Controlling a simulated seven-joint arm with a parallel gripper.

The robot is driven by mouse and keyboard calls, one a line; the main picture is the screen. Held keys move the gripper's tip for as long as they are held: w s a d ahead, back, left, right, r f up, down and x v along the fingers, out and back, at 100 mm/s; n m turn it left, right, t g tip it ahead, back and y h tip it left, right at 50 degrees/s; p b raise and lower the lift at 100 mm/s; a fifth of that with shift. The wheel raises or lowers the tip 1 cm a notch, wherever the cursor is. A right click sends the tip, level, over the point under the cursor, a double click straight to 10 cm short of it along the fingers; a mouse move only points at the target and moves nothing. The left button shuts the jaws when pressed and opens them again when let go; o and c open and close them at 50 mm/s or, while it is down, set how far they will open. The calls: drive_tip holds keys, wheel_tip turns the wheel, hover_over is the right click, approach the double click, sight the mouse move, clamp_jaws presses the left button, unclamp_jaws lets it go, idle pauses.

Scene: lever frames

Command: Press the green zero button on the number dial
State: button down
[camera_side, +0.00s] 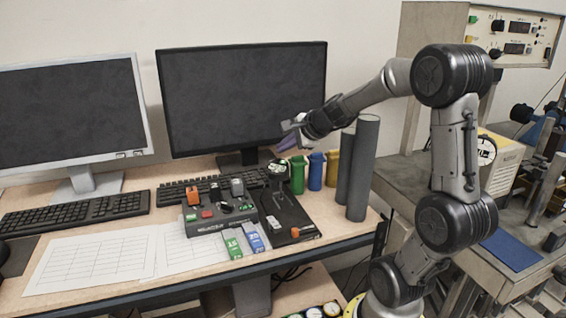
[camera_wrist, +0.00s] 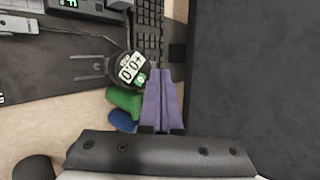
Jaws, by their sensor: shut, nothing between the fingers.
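The number dial (camera_side: 277,167) is a small round black head on a stand, behind the control box on the desk. In the wrist view the dial (camera_wrist: 127,71) shows a white face with black digits and a small green button (camera_wrist: 140,79) at its edge, which I take as the zero button. My gripper (camera_side: 287,141) has purple fingers, shut and empty, raised above and behind the dial in the side view. In the wrist view its fingertips (camera_wrist: 158,74) appear just right of the green button. They look apart from the dial; the exact gap is unclear.
Green (camera_side: 298,174), blue (camera_side: 316,171) and yellow (camera_side: 332,168) containers stand right of the dial, beside tall dark cylinders (camera_side: 363,170). A monitor (camera_side: 240,95) rises behind. Paper sheets (camera_side: 95,262) lie flat at left.

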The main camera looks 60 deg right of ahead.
drive_tip(key=shift+a+r, duration=0.25)
drive_tip(key=shift+r, duration=0.45)
drive_tip(key=shift+a+r, duration=0.25)
drive_tip(key=shift+r, duration=0.4)
drive_tip(key=w+a+r+n+t+y, duration=0.1)
drive_tip(key=a+r+n, duration=0.15)
drive_tip(key=a, duration=0.35)
drive_tip(key=w+a+r+n+t+y, duration=0.1)
drive_tip(key=a+r+n+y, duration=0.15)
drive_tip(key=a, duration=0.45)
drive_tip(key=s+a+n+g+y, duration=0.1)
drive_tip(key=s+a+n, duration=0.2)
drive_tip(key=a+n, duration=0.15)
drive_tip(key=s+a+n+y, duration=0.1)
drive_tip(key=s+a+n, duration=0.15)
drive_tip(key=a, duration=0.25)
drive_tip(key=s+a+f+n+g, duration=0.1)
drive_tip(key=s+f+n+g, duration=0.1)
drive_tip(key=s+f+n, duration=0.2)
drive_tip(key=s+a+f+n+g+h, duration=0.1)
drive_tip(key=s+f+n, duration=0.4)
drive_tip(key=s+n, duration=0.5)
drive_tip(key=shift+s+g, duration=0.25)
drive_tip(key=shift+g, duration=0.65)
